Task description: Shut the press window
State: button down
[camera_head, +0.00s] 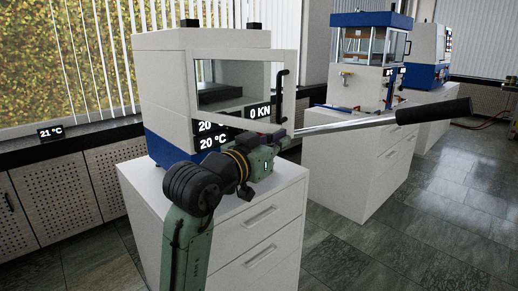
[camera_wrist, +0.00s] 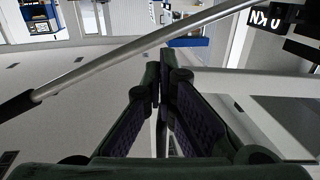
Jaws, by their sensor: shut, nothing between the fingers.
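The press (camera_head: 200,40) is a white box with a blue base, standing on a white cabinet. Its white-framed window (camera_head: 292,62) has a black vertical handle (camera_head: 281,92) near its right edge. The window stands ajar, its right side out from the press body, and its lower bar crosses in front of the display. My gripper (camera_head: 284,137) is by the window's lower right corner, below the handle. In the wrist view my gripper's fingers (camera_wrist: 163,78) are together and empty. I cannot tell whether they touch the window frame.
A long silver lever with a black grip (camera_head: 435,111) sticks out to the right of the press, close to my gripper; it crosses the wrist view (camera_wrist: 130,52). The white cabinet (camera_head: 262,205) stands below. Other presses (camera_head: 362,60) stand behind right. Floor at right is clear.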

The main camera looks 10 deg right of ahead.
jog(key=shift+x, duration=2.45)
jog(key=shift+a, duration=0.2)
